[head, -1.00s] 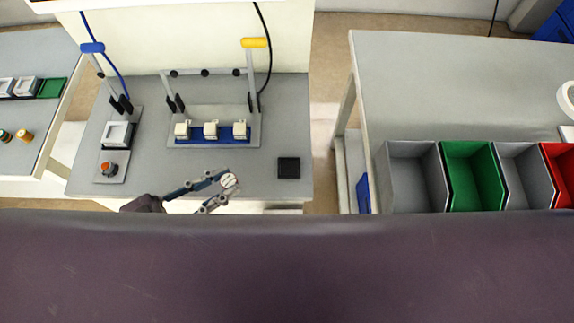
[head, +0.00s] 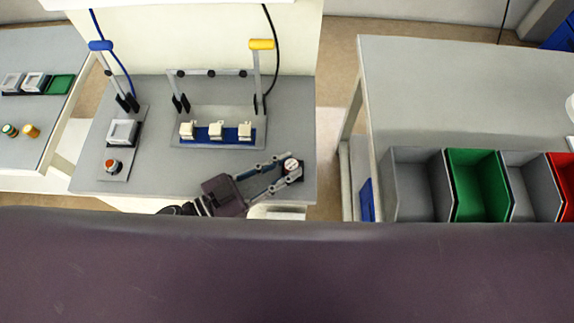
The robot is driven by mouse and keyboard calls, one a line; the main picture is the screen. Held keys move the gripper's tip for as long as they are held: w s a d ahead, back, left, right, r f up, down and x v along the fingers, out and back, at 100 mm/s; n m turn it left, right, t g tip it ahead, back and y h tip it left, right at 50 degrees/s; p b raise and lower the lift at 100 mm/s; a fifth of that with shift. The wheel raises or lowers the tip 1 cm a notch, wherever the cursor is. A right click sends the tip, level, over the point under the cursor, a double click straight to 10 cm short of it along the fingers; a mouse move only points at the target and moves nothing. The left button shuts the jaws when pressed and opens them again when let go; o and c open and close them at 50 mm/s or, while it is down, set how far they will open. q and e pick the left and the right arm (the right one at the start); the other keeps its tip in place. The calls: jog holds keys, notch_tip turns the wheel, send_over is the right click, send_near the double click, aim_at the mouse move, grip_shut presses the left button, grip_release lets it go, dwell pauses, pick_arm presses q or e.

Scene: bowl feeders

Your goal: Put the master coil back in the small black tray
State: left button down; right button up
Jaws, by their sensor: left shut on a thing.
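My left gripper (head: 287,170) is shut on the master coil (head: 291,165), a small round piece with a whitish top. The gripper and coil are at the front right of the middle table, over the small black tray (head: 300,177). The tray is mostly hidden by the fingers and the coil; only dark bits of it show. I cannot tell whether the coil touches the tray or is just above it. My right gripper is not in view.
A fixture with a yellow-handled lever (head: 261,44) and white blocks on a blue base (head: 215,132) stands behind the gripper. A blue-handled station (head: 122,131) is at left. Grey, green and red bins (head: 477,152) line the right table.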

pick_arm(q)
jog(key=shift+w+d+f, duration=0.2)
jog(key=shift+d+f, duration=0.15)
jog(key=shift+a+f, duration=0.1)
jog(key=c, duration=1.7)
grip_release()
jog(key=shift+c, duration=0.2)
jog(key=shift+o, duration=0.3)
